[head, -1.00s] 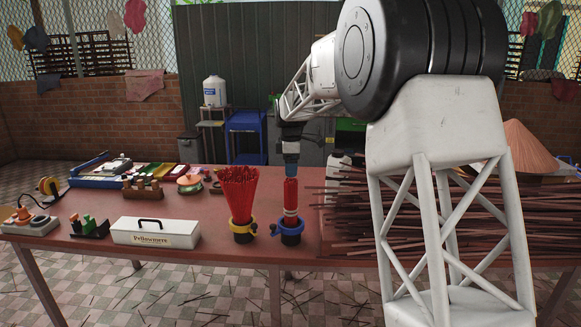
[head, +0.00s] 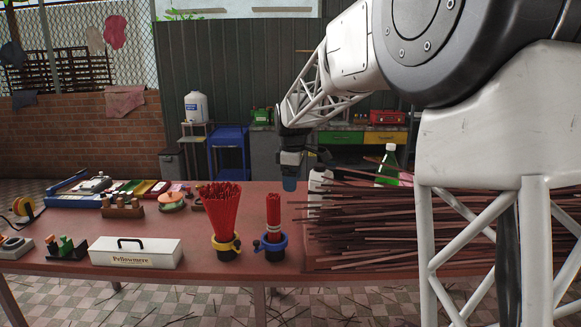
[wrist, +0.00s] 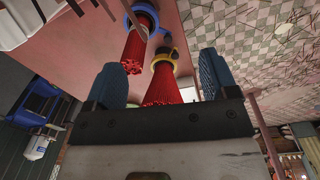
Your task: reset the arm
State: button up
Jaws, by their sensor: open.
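My gripper (head: 290,172) hangs above the table, behind and a little right of the holder with the blue ring. In the wrist view its two blue-grey fingers (wrist: 160,78) stand wide apart with nothing held between them. A bundle of red incense sticks (head: 273,215) stands upright in the blue-ringed holder (head: 271,246). A larger, fanned red bundle (head: 222,205) stands in the yellow-ringed holder (head: 227,246) to its left. Both bundles also show in the wrist view, beyond the fingers, the blue-ringed holder (wrist: 147,10) at the top and the yellow-ringed holder (wrist: 164,58) below it.
A pile of dark sticks (head: 390,230) covers the right of the table (head: 200,282). A green bottle (head: 388,165) and a white bottle (head: 318,188) stand behind it. A white Fellowmere box (head: 136,252) stands at the front left. Trays and small tools lie at the back left.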

jog(key=s+d+r+m, duration=0.1)
jog(key=s+d+m, duration=0.25)
jog(key=s, duration=0.45)
jog(key=s+d+r+m+t, duration=0.15)
jog(key=s+d, duration=0.25)
jog(key=s, duration=0.4)
jog(key=s+d+r+m, duration=0.1)
jog(key=s+d+m, duration=0.25)
jog(key=s, duration=0.45)
jog(key=s+d+f+m, duration=0.2)
jog(key=s+f, duration=0.1)
jog(key=s, duration=0.5)
jog(key=s+d+f+m, duration=0.2)
jog(key=s+f+m, duration=0.1)
jog(key=s, duration=0.6)
jog(key=s+d+f+m, duration=0.2)
jog(key=s+d+f, duration=0.1)
jog(key=s, duration=0.6)
jog(key=shift+s+f+t, duration=0.15)
jog(key=shift+s+t, duration=0.05)
jog(key=shift+t, duration=0.15)
jog(key=shift+m, duration=0.25)
